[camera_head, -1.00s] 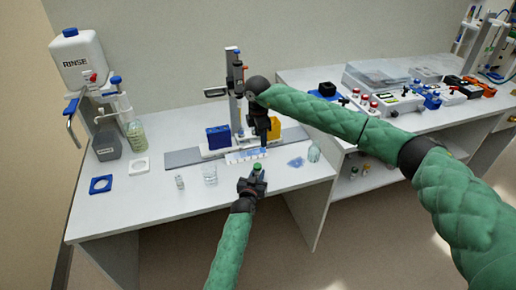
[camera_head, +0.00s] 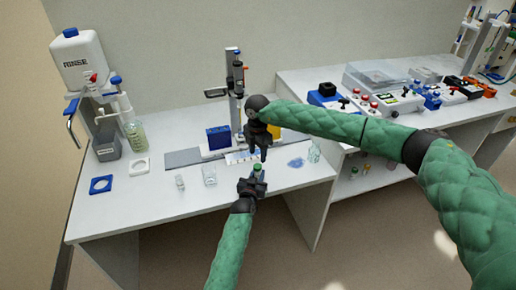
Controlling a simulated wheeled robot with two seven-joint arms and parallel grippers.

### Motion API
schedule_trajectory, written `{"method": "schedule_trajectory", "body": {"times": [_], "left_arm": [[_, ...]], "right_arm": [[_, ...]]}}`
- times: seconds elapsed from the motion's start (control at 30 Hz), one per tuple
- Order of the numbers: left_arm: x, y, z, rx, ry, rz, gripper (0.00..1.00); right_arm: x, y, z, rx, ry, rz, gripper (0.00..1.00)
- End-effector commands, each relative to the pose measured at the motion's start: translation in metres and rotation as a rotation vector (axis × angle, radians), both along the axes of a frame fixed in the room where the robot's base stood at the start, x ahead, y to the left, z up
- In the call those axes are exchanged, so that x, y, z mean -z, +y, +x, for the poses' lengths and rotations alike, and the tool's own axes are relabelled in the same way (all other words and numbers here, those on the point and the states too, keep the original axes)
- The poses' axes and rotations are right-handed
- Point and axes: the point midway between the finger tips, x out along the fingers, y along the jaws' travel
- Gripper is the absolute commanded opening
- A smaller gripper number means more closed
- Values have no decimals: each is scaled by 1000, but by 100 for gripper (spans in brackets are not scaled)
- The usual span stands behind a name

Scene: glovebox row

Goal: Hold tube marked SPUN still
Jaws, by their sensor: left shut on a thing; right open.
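A small tube with a green cap (camera_head: 258,168) stands upright between the fingers of my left gripper (camera_head: 254,180), near the table's front edge. My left gripper is shut on this tube. Any marking on the tube is too small to read. My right gripper (camera_head: 262,153) points down just above and behind the green cap. It is open and empty, and appears apart from the cap.
A clear beaker (camera_head: 209,175) and a small vial (camera_head: 180,181) stand left of my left gripper. Behind are a white rack (camera_head: 241,157), a blue box (camera_head: 218,137) and a vertical stand (camera_head: 236,90). A glass (camera_head: 314,151) stands at the right.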

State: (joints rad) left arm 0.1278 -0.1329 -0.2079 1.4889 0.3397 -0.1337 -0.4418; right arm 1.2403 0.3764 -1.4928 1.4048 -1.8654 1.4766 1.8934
Motion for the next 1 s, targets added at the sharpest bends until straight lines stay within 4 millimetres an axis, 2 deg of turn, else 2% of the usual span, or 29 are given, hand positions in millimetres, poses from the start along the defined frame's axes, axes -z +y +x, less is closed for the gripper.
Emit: {"method": "schedule_trajectory", "body": {"times": [0.2,0.4,0.73,0.77,0.97,1.0], "left_arm": [[1,0,0,0,1,0,0],[1,0,0,0,1,0,0],[1,0,0,0,1,0,0],[1,0,0,0,1,0,0],[1,0,0,0,1,0,0],[1,0,0,0,1,0,0]], "right_arm": [[31,0,0,1,1,-1,48],[54,0,0,1,-1,-1,48],[59,0,0,1,-1,-1,48],[59,0,0,1,-1,-1,44],[59,0,0,1,-1,-1,5],[59,0,0,1,-1,-1,2]]}}
